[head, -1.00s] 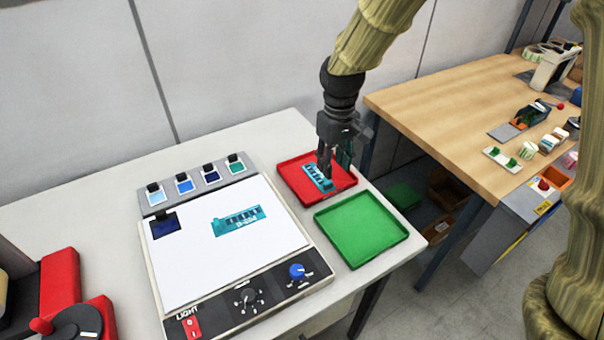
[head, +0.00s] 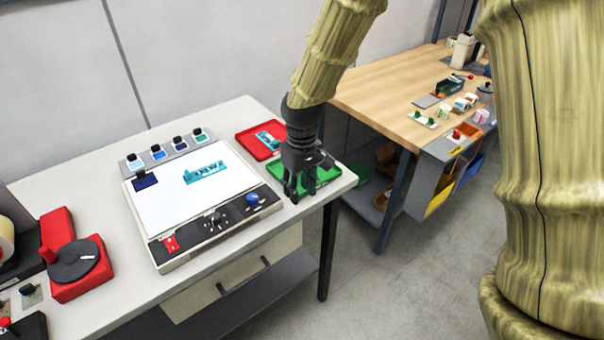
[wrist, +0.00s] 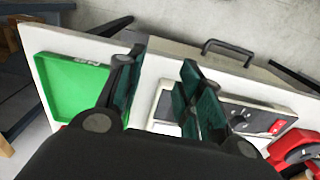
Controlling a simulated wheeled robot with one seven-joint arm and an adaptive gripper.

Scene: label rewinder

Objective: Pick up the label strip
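A teal label strip (head: 205,173) with lettering lies on the white light board (head: 232,158). Another teal strip (head: 268,140) lies in the red tray (head: 246,143), partly hidden behind my arm. My gripper (head: 299,192) is in front of the green tray (head: 328,180), near the table's front edge, fingers pointing down. In the wrist view, my gripper's (wrist: 160,92) dark fingers with teal pads stand apart, with no strip seen between them. The green tray (wrist: 68,90) is beside the left finger. A small lettered patch (wrist: 88,63) shows at its edge; I cannot tell what it is.
The light board's control panel with knobs (head: 252,199) is left of my gripper. A red device with a dark disc (head: 75,262) stands at the table's left. A wooden bench (head: 385,88) with small items is at the back right. Floor is free in front.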

